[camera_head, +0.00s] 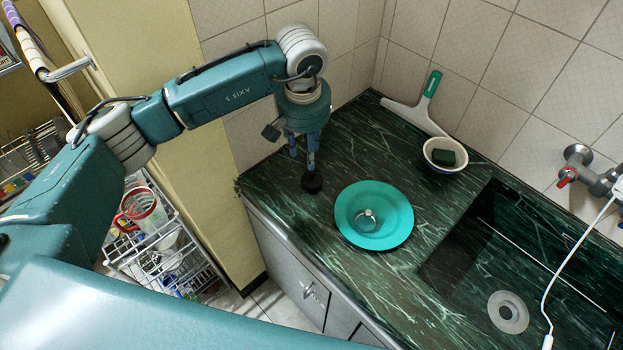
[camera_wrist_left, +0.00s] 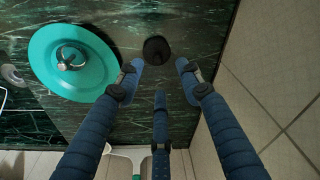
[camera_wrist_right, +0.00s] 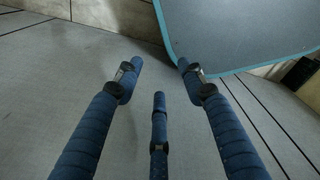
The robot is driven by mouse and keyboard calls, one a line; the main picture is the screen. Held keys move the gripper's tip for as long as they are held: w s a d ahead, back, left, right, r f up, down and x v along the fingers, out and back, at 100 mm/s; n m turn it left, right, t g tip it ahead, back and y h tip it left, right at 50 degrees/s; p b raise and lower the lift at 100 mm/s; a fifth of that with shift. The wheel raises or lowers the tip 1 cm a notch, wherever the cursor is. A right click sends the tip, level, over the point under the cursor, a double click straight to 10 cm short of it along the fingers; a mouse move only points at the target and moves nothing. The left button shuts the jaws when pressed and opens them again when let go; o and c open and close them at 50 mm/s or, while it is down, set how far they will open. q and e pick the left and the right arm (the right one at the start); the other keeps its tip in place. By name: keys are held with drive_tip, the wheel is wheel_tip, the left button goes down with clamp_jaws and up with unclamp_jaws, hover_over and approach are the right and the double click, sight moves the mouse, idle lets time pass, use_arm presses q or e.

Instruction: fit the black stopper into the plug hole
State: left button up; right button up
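The black stopper (camera_head: 312,183) sits on the dark green marble counter near its left end. It also shows in the left wrist view (camera_wrist_left: 156,50), just beyond the fingertips. My left gripper (camera_head: 303,160) points down just above the stopper. Its fingers are spread in the left wrist view (camera_wrist_left: 157,75), with nothing between them. The plug hole (camera_head: 508,312) is a round metal drain with a dark centre in the sink floor at the lower right. My right gripper (camera_wrist_right: 158,75) is open and empty above a grey floor, outside the head view.
A teal plate (camera_head: 398,218) with a shiny ring-shaped item (camera_head: 367,218) lies between stopper and sink. A bowl (camera_head: 440,162) with a dark green block and a squeegee (camera_head: 425,105) are at the back. A tap (camera_head: 580,175) and white cable (camera_head: 555,262) are at right.

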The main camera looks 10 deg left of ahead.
use_arm(q)
drive_tip(key=p, duration=0.1)
hover_over(312, 172)
drive_tip(key=s, duration=0.1)
drive_tip(key=f, duration=0.4)
drive_tip(key=shift+s+a+f, duration=0.2)
drive_tip(key=shift+a+f, duration=0.05)
drive_tip(key=shift+a, duration=0.1)
drive_tip(key=shift+w+d+f+p, duration=0.1)
drive_tip(key=shift+f+p, duration=0.1)
drive_tip(key=shift+p, duration=0.1)
drive_tip(key=f+p, duration=0.1)
drive_tip(key=f, duration=0.1)
drive_tip(key=w+f+p, duration=0.1)
drive_tip(key=f, duration=0.1)
drive_tip(key=shift+d+f, duration=0.15)
drive_tip(key=shift+d, duration=0.05)
drive_tip(key=shift+f, duration=0.2)
clamp_jaws()
